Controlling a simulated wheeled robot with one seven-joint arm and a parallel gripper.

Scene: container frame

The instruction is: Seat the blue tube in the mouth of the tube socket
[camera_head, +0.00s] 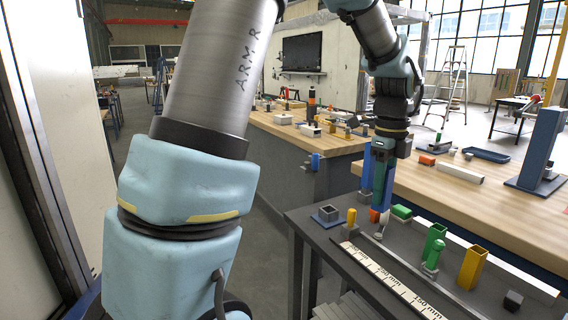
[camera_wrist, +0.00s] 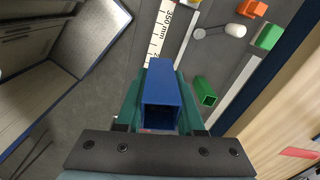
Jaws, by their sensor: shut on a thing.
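The blue tube (camera_wrist: 162,98) is a square, hollow tube. In the wrist view it sits between the two teal fingers of my gripper (camera_wrist: 160,115), which is shut on it, with one open end facing the camera. A grey square block on a blue base (camera_head: 328,213), which looks like the tube socket, stands at the bench's left end, left of my gripper. I cannot make out its mouth. It is not seen in the wrist view.
A yellow peg (camera_head: 351,218), orange block (camera_head: 374,215) and green block (camera_head: 401,212) stand near my gripper. A ruler (camera_head: 385,280) runs along the front. A wooden table (camera_head: 460,195) adjoins.

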